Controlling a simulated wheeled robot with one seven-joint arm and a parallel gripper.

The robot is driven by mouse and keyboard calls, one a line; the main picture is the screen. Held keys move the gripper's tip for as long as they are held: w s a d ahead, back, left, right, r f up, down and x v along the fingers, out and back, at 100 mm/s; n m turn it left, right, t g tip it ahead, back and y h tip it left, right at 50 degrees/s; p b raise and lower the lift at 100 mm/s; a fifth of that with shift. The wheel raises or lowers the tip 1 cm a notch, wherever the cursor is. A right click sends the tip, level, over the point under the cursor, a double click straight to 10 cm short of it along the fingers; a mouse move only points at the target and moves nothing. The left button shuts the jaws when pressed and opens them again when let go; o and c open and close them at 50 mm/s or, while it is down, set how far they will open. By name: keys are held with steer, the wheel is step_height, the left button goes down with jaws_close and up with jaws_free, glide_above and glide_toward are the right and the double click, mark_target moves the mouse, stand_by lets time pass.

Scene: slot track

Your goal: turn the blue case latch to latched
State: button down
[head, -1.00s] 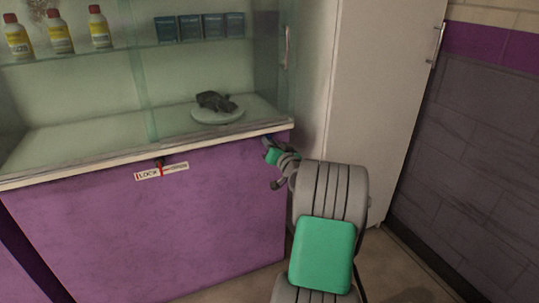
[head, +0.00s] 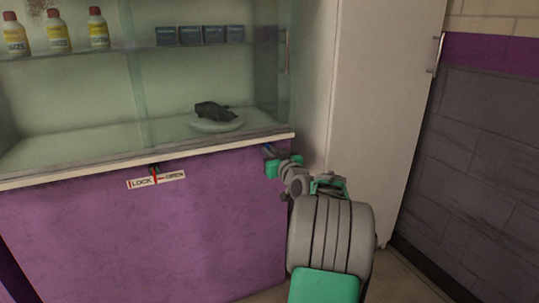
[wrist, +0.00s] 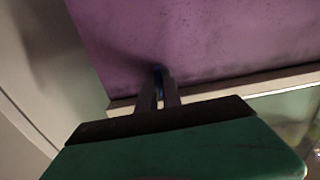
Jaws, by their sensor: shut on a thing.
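The blue latch (wrist: 157,69) shows as a small blue piece between my fingertips at the purple case front. In the head view a bit of blue (head: 267,149) shows at the tip of my gripper (head: 271,156), just under the counter edge at the right end of the front. My gripper (wrist: 158,80) is shut on the blue latch in the wrist view. The fingers hide most of it, so its angle and any marks beside it cannot be read.
A white lock label (head: 170,180) with a small dark and red lever (head: 155,173) is on the purple front (head: 140,240), left of my gripper. A dark object (head: 213,111) lies on a plate behind the glass. A pale cabinet (head: 385,110) stands close on the right.

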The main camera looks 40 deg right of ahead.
steer(key=shift+f, duration=0.15)
steer(key=c, duration=1.8)
jaws_free()
steer(key=p+v, duration=0.1)
steer(key=v, duration=0.6)
steer(key=shift+s+p, duration=0.4)
steer(key=shift+a, duration=0.15)
